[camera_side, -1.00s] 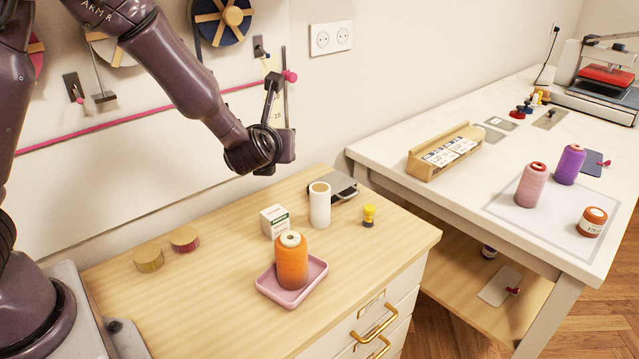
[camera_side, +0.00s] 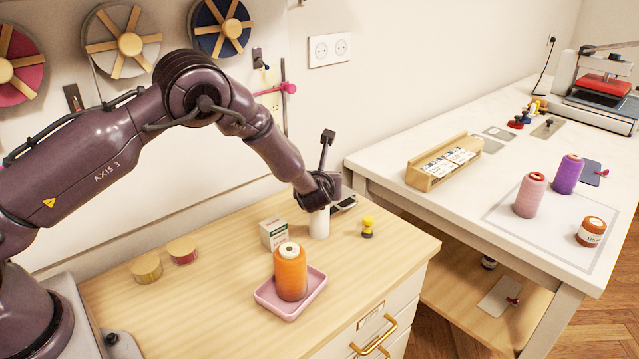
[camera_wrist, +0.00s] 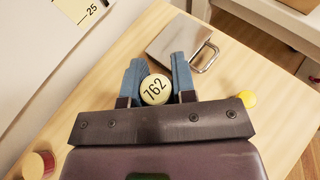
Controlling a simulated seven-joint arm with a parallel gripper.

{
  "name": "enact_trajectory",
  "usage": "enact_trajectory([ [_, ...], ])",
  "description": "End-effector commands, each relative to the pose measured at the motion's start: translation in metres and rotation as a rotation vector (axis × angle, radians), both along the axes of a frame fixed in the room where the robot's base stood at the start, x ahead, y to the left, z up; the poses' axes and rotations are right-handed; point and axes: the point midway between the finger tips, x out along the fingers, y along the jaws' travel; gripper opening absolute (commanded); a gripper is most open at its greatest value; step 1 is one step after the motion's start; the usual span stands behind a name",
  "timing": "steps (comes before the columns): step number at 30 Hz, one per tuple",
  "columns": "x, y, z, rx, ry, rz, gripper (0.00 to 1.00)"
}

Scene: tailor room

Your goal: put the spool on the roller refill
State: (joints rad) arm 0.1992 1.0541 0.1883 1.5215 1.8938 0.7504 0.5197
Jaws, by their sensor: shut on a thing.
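My gripper (camera_wrist: 155,85) points down and is shut on a round thing, apparently the spool. Its cream top (camera_wrist: 155,89), marked 762, shows between the blue fingertips in the wrist view.
An orange thread cone (camera_side: 290,271) stands in a pink tray (camera_side: 277,308) in front. A yellow piece (camera_side: 367,227) is to the right, and a silver tin (camera_wrist: 178,45) lies behind. Two short spools (camera_side: 146,269) stand at left.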

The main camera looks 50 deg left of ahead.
Motion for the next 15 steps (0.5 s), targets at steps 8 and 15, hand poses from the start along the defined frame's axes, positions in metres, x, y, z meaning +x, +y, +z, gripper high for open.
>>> enact_trajectory([
  [8,0.0003,0.0001,-0.0079,0.001,-0.004,0.0,0.03],
  [15,0.0,0.0001,-0.0112,0.001,-0.003,0.001,0.32],
])
